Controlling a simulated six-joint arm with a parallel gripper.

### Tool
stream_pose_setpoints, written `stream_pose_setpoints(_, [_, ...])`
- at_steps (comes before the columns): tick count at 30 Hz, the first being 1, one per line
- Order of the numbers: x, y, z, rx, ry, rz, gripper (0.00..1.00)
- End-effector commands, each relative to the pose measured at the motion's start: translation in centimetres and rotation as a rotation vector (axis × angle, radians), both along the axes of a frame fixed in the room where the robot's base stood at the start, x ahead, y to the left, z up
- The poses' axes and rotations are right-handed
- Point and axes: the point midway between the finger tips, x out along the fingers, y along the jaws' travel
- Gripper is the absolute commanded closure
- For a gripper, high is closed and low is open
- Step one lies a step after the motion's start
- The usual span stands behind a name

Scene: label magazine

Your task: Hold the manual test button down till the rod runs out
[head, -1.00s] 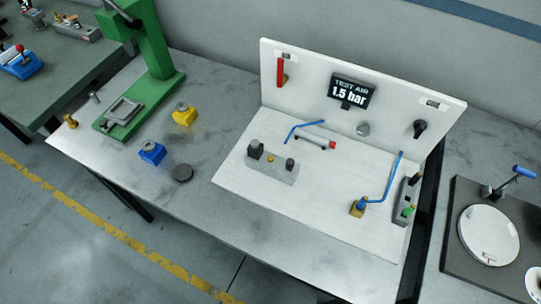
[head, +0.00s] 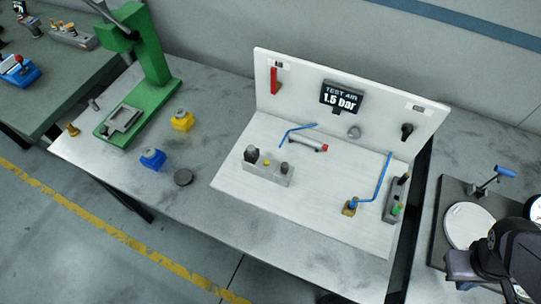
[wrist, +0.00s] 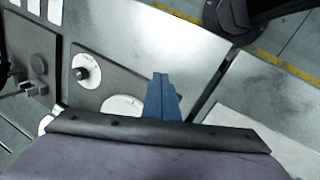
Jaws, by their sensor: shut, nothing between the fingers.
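A grey valve block (head: 268,172) stands on the white board of the test stand. It carries a small yellow button (head: 267,162) between a tall dark part and a shorter one. Behind it lies a grey cylinder (head: 306,144) with a red end (head: 324,148); how far its rod is out is too small to tell. A display (head: 341,96) on the upright panel reads TEST AIR 1.5 bar. My gripper (head: 468,267) is at the lower right in the head view, well away from the block. Its fingers (wrist: 161,84) are shut and empty in the wrist view.
A grey block with a green button (head: 397,208) stands at the board's right edge. A dark plate with a white disc (head: 466,226) is near my gripper.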

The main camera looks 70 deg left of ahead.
Motion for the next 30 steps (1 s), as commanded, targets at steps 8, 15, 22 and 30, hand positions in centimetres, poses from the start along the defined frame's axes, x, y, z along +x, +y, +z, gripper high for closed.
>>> stream_pose_setpoints(8, [1.0, 12.4, 2.4, -0.12, -0.101, 0.559, 1.0])
stream_pose_setpoints(15, [-1.7, 22.6, 3.6, -0.196, -0.2, 0.961, 1.0])
stream_pose_setpoints(22, [-6.8, 31.4, 4.5, -0.249, -0.303, 1.305, 1.0])
stream_pose_setpoints(30, [-15.3, 39.7, 5.2, -0.298, -0.432, 1.666, 1.0])
